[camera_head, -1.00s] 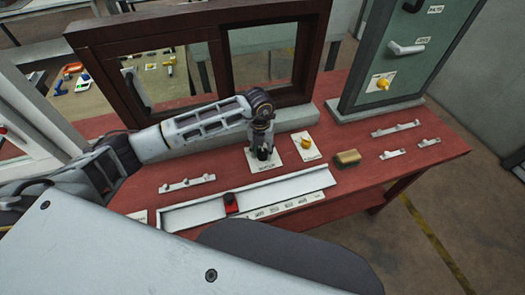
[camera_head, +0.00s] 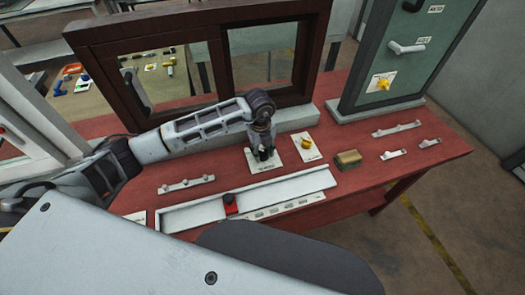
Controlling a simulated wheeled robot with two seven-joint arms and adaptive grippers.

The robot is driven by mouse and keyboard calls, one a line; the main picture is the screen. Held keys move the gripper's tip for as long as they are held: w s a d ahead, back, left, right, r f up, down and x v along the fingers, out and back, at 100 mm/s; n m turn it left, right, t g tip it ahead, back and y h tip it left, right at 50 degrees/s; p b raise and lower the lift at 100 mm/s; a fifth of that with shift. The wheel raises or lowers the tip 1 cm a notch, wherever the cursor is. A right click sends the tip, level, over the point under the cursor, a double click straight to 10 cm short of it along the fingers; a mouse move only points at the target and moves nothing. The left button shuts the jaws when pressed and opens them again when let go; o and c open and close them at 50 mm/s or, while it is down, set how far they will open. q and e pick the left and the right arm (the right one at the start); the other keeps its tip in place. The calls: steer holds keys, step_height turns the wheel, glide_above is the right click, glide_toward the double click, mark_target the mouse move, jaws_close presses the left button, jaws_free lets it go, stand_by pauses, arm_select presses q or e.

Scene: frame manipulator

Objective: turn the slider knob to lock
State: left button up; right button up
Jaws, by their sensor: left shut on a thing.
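My left gripper (camera_head: 263,154) comes down from above onto a small white labelled plate (camera_head: 266,168) on the red table. Its fingers point down and are shut around a small dark knob on that plate. The fingers and the gripper body hide most of this knob, so its angle cannot be told. The plate's label is too small to read. A red slider block with a dark knob on top (camera_head: 230,203) sits in a long white rail (camera_head: 285,185), in front and to the left of the gripper and apart from it. My right gripper does not show.
A yellow knob on a white plate (camera_head: 307,144) stands close to the right of the gripper. A tan block (camera_head: 347,159) and small white handles (camera_head: 395,153) lie farther right. A brown window frame (camera_head: 215,80) rises behind. A green panel (camera_head: 405,50) stands at the back right.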

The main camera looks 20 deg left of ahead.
mark_target(261, 152)
arm_select(q)
steer(key=shift+r+n, duration=0.1)
steer(key=shift+n, duration=0.3)
steer(key=o, duration=1)
steer(key=shift+s+a+r, duration=0.1)
steer(key=shift+r, duration=2.9)
steer(key=shift+s+a+r, duration=0.1)
steer(key=shift+r, duration=2.85)
steer(key=shift+f, duration=0.1)
